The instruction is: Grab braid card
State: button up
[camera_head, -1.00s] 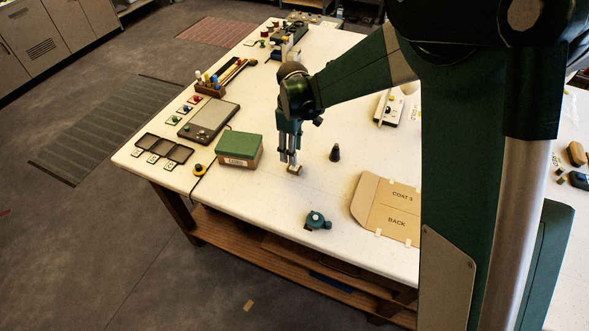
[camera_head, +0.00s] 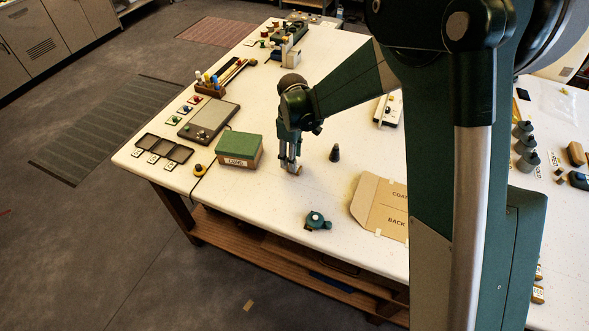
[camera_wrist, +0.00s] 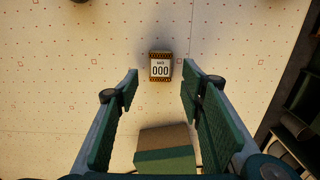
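In the head view, a small brown piece (camera_head: 298,176) at my fingertips seems to be this card, partly hidden by the fingers. My gripper (camera_wrist: 161,82) is open, with its green-padded fingers wide apart and nothing between them. In the head view my gripper (camera_head: 291,169) points down, low over the table.
A green-lidded box (camera_head: 239,146) stands left of my gripper, and it also shows low in the wrist view (camera_wrist: 165,158). A dark cone (camera_head: 335,153) stands to the right. A teal round tool (camera_head: 317,221) and a cardboard pattern (camera_head: 377,205) lie nearer the front edge.

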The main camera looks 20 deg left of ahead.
jog(key=shift+f, duration=2.1)
jog(key=shift+c, duration=0.7)
jog(key=c, duration=0.7)
